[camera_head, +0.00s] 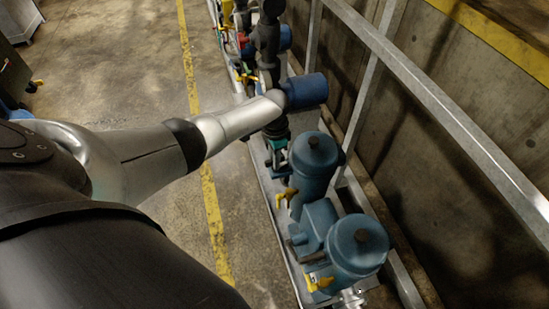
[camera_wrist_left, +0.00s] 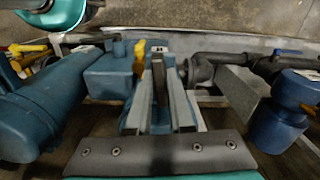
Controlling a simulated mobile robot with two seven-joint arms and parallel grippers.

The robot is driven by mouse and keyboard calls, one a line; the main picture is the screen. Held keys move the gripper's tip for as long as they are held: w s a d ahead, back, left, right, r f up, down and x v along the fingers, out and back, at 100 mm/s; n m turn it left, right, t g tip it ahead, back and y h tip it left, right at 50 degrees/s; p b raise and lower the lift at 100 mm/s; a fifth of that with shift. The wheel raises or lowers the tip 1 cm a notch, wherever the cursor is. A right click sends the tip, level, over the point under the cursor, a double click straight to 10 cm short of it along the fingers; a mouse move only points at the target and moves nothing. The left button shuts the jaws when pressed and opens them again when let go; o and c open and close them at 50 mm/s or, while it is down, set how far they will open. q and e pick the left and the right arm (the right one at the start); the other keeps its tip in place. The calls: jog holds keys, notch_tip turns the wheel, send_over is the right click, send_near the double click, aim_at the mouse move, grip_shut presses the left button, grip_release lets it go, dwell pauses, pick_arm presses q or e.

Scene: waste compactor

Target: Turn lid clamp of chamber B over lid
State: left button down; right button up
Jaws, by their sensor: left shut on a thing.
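My left gripper (camera_head: 278,145) is at the end of the left arm, above the row of blue machinery; the arm's wrist partly hides it in the head view. In the left wrist view the two grey fingers of the left gripper (camera_wrist_left: 160,100) reach forward, shut on a narrow dark bar (camera_wrist_left: 160,75), which looks like the lid clamp. A yellow piece (camera_wrist_left: 139,58) shows beside the left finger. I cannot read a chamber letter or clearly see the lid of chamber B. My right gripper is not in view.
Two blue round-topped vessels (camera_head: 315,160) (camera_head: 359,246) with yellow handles (camera_head: 287,197) stand nearer, and a blue cylinder (camera_head: 306,89) lies past the wrist. A metal rail (camera_head: 430,90) and concrete wall are at right.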

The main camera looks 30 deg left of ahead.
pick_arm(q)
jog(key=shift+w+m, duration=0.1)
jog(key=shift+m, duration=0.2)
jog(key=shift+r, duration=0.1)
jog(key=c, duration=0.8)
grip_release()
notch_tip(320, 180, up, 15)
jog(key=p, duration=0.4)
jog(key=shift+d, duration=0.1)
